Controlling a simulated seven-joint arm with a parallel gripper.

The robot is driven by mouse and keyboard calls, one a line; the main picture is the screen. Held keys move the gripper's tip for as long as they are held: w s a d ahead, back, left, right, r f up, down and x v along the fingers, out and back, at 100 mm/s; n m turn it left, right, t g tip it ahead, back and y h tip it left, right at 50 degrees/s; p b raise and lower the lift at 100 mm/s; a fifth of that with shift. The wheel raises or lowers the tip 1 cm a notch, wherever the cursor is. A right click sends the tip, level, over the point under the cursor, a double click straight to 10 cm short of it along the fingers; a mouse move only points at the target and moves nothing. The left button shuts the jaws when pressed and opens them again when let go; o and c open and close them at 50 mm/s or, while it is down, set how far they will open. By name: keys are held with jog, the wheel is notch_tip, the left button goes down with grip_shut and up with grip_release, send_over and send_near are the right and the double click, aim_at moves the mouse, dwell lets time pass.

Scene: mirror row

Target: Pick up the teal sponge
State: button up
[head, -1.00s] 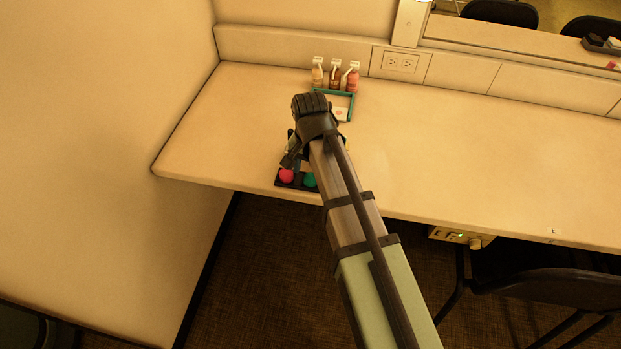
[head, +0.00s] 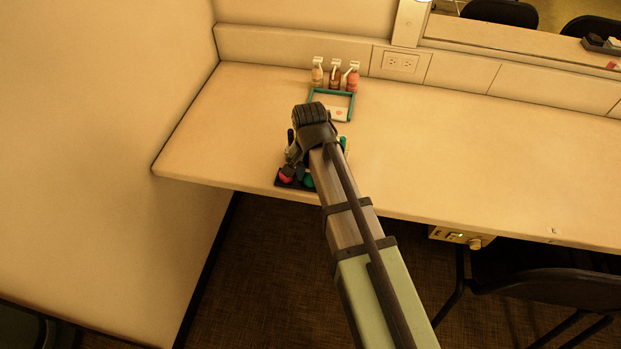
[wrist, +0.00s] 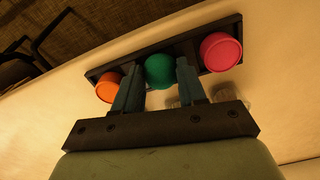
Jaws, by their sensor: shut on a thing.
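The teal sponge (wrist: 160,71) is a round, dark green-teal piece in the middle of a dark tray (wrist: 128,63), between an orange round sponge (wrist: 107,88) and a pink one (wrist: 221,52). My gripper (wrist: 160,80) has one finger on each side of the teal sponge and is shut on it. The sponge still appears at the tray, and I cannot tell whether it is lifted. In the head view, my gripper (head: 293,167) is over the tray at the table's front edge. The teal sponge (head: 308,181) shows partly there; the orange one is hidden behind my arm.
A teal-rimmed tray (head: 318,92) with a pale item stands farther back. Several pump bottles (head: 335,76) stand behind it by the wall. A side wall (head: 100,130) borders the left. The counter (head: 460,165) is clear to the right. A dark chair (head: 540,285) stands in front.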

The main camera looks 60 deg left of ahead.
aim_at(310, 177)
jog(key=shift+c, duration=0.9)
jog(key=shift+r, duration=0.1)
notch_tip(310, 177, up, 10)
jog(key=shift+f, duration=0.1)
